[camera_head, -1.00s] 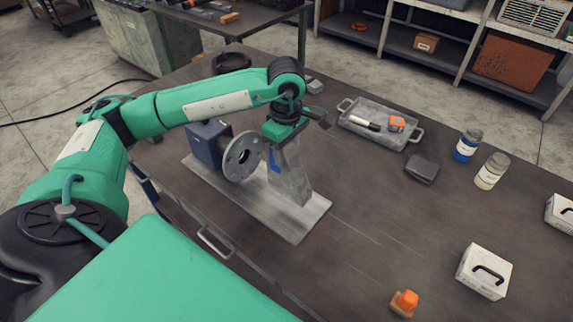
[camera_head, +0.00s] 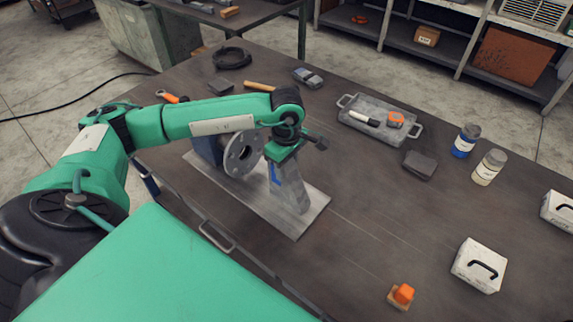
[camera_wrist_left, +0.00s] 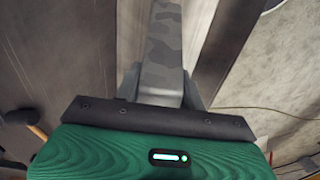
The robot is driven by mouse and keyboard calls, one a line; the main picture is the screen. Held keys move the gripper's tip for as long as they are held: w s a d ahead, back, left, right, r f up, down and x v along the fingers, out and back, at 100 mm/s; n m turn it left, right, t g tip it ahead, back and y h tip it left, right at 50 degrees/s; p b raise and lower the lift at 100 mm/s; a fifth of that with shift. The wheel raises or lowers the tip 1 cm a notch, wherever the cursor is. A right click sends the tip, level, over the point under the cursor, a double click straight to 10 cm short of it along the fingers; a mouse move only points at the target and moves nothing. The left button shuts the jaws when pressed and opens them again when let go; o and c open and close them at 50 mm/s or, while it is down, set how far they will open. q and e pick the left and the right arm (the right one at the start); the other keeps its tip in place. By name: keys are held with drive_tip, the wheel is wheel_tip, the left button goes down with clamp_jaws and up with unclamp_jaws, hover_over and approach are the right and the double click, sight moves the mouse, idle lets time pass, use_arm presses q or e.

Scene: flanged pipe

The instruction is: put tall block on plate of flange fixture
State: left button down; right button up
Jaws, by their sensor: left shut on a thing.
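The tall block (camera_head: 291,193) is grey with mottled patches and stands about upright in the head view. My left gripper (camera_head: 282,168) is shut on its upper part. In the left wrist view the block (camera_wrist_left: 162,55) extends away between the two fingers. The flange fixture has a pale flat plate (camera_head: 272,213), and a round grey flange (camera_head: 243,155) with bolt holes stands at its far left part. The block's lower end is over the plate's right part, to the right of the flange. I cannot tell whether it touches the plate. My right gripper is not in view.
A grey tray (camera_head: 351,122) with tools stands behind the fixture to the right. A dark block (camera_head: 420,165), two jars, white boxes (camera_head: 480,266) and an orange piece (camera_head: 403,293) are farther right. A hammer (camera_head: 259,87) lies behind my arm. The table's middle right is clear.

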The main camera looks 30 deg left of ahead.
use_arm(q)
drive_tip(key=c, duration=0.8)
unclamp_jaws()
drive_tip(key=shift+f, duration=0.1)
drive_tip(key=shift+c, duration=0.2)
drive_tip(key=shift+r, duration=0.25)
wheel_tip(320, 180, up, 10)
drive_tip(key=b, duration=0.3)
drive_tip(key=shift+r+b, duration=0.2)
drive_tip(key=shift+b, duration=0.15)
drive_tip(key=shift+r, duration=0.7)
